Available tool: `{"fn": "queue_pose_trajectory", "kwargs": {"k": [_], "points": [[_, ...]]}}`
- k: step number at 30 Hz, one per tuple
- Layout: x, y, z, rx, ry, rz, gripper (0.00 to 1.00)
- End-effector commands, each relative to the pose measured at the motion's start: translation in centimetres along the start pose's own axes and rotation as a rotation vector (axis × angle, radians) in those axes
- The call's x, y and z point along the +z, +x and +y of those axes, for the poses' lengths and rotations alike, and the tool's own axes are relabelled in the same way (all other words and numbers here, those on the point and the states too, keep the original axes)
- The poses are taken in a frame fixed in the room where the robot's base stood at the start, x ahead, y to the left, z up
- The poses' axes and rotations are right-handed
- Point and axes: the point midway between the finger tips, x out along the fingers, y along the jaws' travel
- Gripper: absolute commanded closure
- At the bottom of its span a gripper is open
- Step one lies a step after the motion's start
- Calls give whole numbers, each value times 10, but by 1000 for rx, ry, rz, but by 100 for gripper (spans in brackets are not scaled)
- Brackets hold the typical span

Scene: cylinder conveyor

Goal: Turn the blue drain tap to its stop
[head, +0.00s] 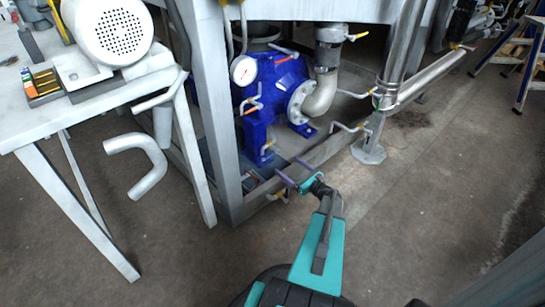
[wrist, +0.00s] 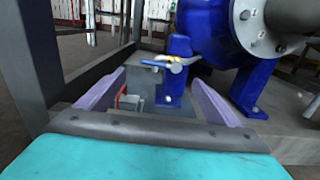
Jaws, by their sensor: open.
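My gripper (head: 295,172) is low beside the machine frame in the head view, with its two purple fingers apart and nothing between them. In the wrist view my gripper (wrist: 158,80) shows its fingers spread at left and right. What seems the same tap (head: 266,149) is small in the head view, low on the blue pump. I cannot tell its stop position.
The blue pump (head: 284,82) has a gauge (head: 243,70) and a pale flanged pipe (head: 322,95). A grey frame post (head: 212,110) and lower rail (head: 320,157) stand close to my gripper. Other levers stick out at right. A workbench (head: 90,110) stands left. The floor in front is clear.

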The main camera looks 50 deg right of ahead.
Motion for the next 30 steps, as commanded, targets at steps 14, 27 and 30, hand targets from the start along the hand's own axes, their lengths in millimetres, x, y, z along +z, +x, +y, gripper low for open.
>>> {"fn": "queue_pose_trajectory", "kwargs": {"k": [14, 27, 30], "points": [[-2, 71, 0, 3, -1, -1, 14], [0, 112, 1, 2, 0, -1, 14], [0, 113, 1, 2, 1, 0, 14]]}}
